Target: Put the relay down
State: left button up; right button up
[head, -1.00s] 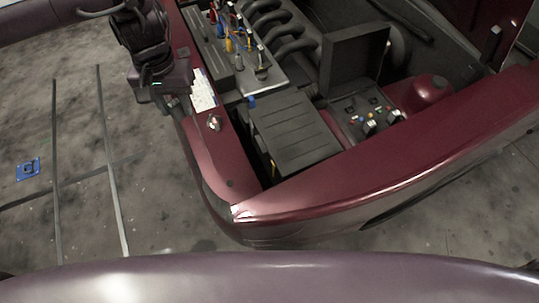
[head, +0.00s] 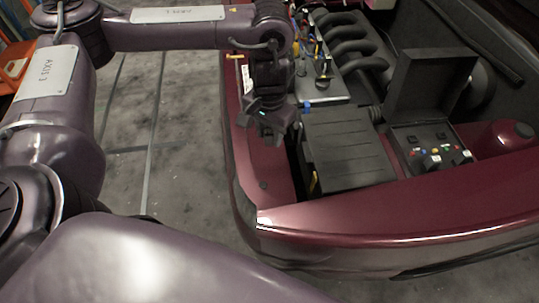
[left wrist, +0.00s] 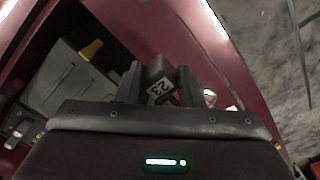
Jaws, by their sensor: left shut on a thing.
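My left gripper (head: 277,128) is shut on the relay, above the red left edge of the engine bay, beside a flat black ribbed cover. In the head view the relay cannot be made out clearly at the fingertips. My right gripper is not in view.
The ribbed black cover (head: 348,148) lies in the red car's (head: 375,220) bay. Right of it is an open black box (head: 434,148) with small coloured parts and a raised lid (head: 430,82). Black curved pipes (head: 350,50) are behind. Grey floor (head: 200,150) is at left.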

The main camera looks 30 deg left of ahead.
aim_at(269, 143)
pick_arm(q)
notch_tip(269, 143, down, 4)
jog(key=shift+b, duration=0.45)
notch_tip(269, 143, down, 3)
jog(key=shift+f+b, duration=0.15)
jog(key=shift+b, duration=0.55)
jog(key=shift+f, duration=0.25)
jog(key=o, duration=1.2)
jog(key=shift+f, duration=0.1)
